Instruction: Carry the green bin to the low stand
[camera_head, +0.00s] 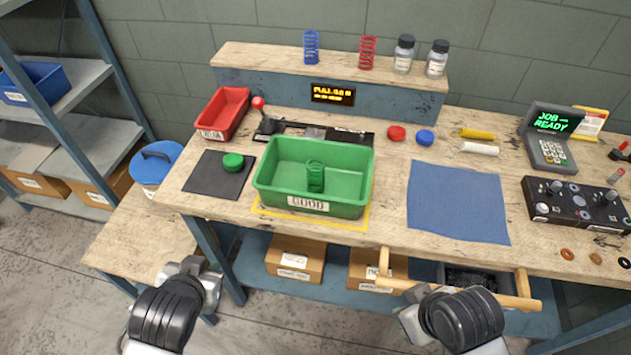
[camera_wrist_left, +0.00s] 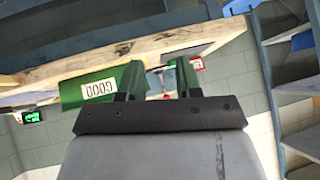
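The green bin (camera_head: 340,206), labelled GOOD, stands upright on the workbench inside a yellow outline. A green spring (camera_head: 315,177) stands in it. The low stand (camera_head: 135,240), a lower wooden top, is left of the bench. My left gripper (camera_head: 197,268) is in front of the bench, below and left of the bin, apart from it. In the left wrist view its two fingers (camera_wrist_left: 158,78) are apart with nothing between them; the bin (camera_wrist_left: 88,91) shows beyond. My right gripper (camera_head: 415,305) is low in front of the bench; its fingers cannot be made out.
A blue lidded bucket (camera_head: 156,163) stands at the back of the low stand; its front is clear. A black mat (camera_head: 217,174) with a green button, a red bin (camera_head: 222,113) and a lever (camera_head: 266,120) lie near the green bin. A blue mat (camera_head: 457,203) is right.

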